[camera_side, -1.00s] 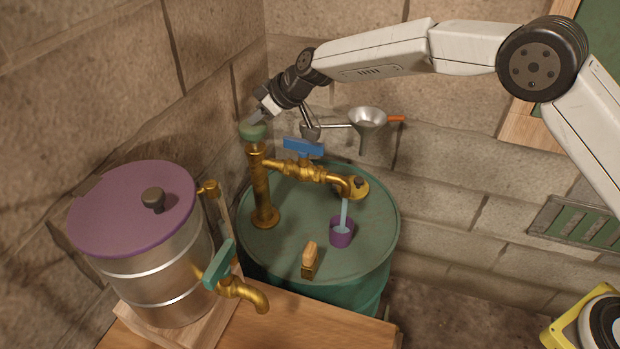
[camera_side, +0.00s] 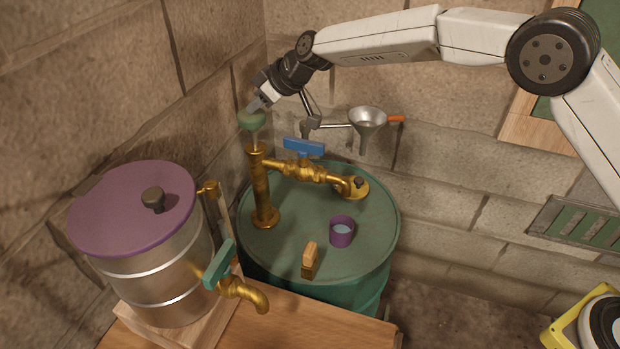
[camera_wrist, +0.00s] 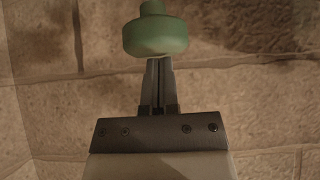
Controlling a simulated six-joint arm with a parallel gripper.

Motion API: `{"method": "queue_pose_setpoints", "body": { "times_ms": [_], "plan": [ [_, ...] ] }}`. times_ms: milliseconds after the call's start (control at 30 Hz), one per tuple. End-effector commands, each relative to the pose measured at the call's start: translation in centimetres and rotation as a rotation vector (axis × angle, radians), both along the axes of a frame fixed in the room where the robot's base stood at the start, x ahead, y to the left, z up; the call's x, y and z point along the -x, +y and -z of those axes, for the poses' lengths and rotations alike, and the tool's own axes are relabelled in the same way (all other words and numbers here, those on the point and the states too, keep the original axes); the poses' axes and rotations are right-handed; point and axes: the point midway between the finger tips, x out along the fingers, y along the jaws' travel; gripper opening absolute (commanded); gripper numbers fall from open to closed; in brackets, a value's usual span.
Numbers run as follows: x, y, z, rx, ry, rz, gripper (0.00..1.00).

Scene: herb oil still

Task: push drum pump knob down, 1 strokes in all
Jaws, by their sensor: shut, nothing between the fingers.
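The drum pump's green knob (camera_side: 251,120) stands raised on a thin rod above its brass column (camera_side: 261,190). My gripper (camera_side: 256,104) is shut and empty, with its fingertips at the top of the knob; I cannot tell whether they touch. In the wrist view the green knob (camera_wrist: 156,36) is just beyond the tips of my closed fingers (camera_wrist: 158,64). The pump's brass spout with a blue lever (camera_side: 303,148) reaches right over the green drum (camera_side: 290,215). A purple cup (camera_side: 341,233) with pale blue liquid stands on the drum lid below the spout; no stream shows.
A steel vessel (camera_side: 165,275) with a purple lid (camera_side: 130,210) and a teal-handled brass tap (camera_side: 240,290) stands at left. A metal funnel (camera_side: 367,121) hangs behind the spout. A small wooden-handled object (camera_side: 310,255) is on the drum lid. Stone walls stand close behind.

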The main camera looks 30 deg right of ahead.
Motion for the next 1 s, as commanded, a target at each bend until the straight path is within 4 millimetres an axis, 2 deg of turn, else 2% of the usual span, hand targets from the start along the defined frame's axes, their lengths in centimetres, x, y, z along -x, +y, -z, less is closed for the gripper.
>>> {"method": "queue_pose_setpoints", "body": {
  "times_ms": [700, 1000],
  "plan": [
    [4.2, -4.3, -6.3, -0.003, -0.006, 0.002, 0.0],
    [4.9, -5.0, -7.3, -0.003, -0.006, 0.001, 0.0]
  ]
}}
